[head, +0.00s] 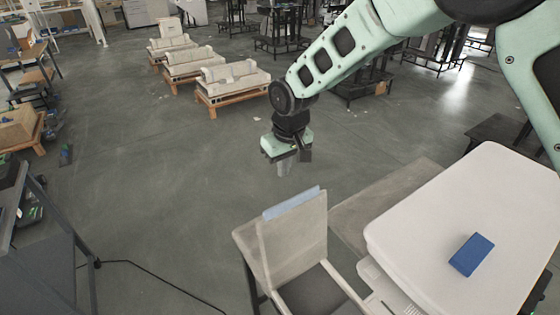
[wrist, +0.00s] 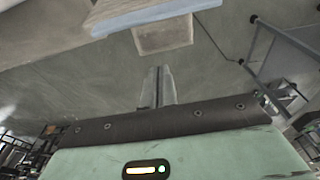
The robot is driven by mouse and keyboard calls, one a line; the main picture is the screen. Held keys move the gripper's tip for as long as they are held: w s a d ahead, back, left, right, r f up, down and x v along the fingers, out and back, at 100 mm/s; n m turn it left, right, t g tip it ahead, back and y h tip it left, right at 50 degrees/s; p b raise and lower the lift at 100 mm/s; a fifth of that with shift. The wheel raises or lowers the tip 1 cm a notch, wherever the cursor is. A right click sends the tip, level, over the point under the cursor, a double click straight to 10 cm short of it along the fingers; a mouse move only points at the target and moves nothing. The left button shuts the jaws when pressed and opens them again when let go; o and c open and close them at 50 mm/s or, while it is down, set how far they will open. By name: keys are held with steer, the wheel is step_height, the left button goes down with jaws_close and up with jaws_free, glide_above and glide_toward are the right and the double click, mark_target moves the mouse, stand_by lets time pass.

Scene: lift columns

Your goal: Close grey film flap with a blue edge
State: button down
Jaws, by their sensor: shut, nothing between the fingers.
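The grey film flap (head: 290,245) stands raised, nearly upright, above an open grey box-like frame (head: 322,270). Its blue edge (head: 293,203) runs along the top. In the wrist view the blue edge (wrist: 150,16) crosses the top of the picture, with grey film (wrist: 50,30) beside it. My gripper (head: 285,168) is shut and empty. It hangs on the far side of the flap, a little above the blue edge in the head view, with a visible gap. In the wrist view its fingers (wrist: 158,85) are together and apart from the blue edge.
A white-topped unit (head: 440,230) with a blue block (head: 472,254) on it stands at the right. A dark stand (head: 35,240) is at the left, with a cable (head: 150,275) on the floor. Wooden pallets (head: 235,92) lie farther back. Open floor surrounds my gripper.

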step_height(320, 180, down, 6)
steer(key=s+d+p, duration=0.1)
steer(key=s+p, duration=0.1)
steer(key=p, duration=0.2)
steer(key=shift+s+d+r, duration=0.25)
steer(key=shift+d, duration=0.1)
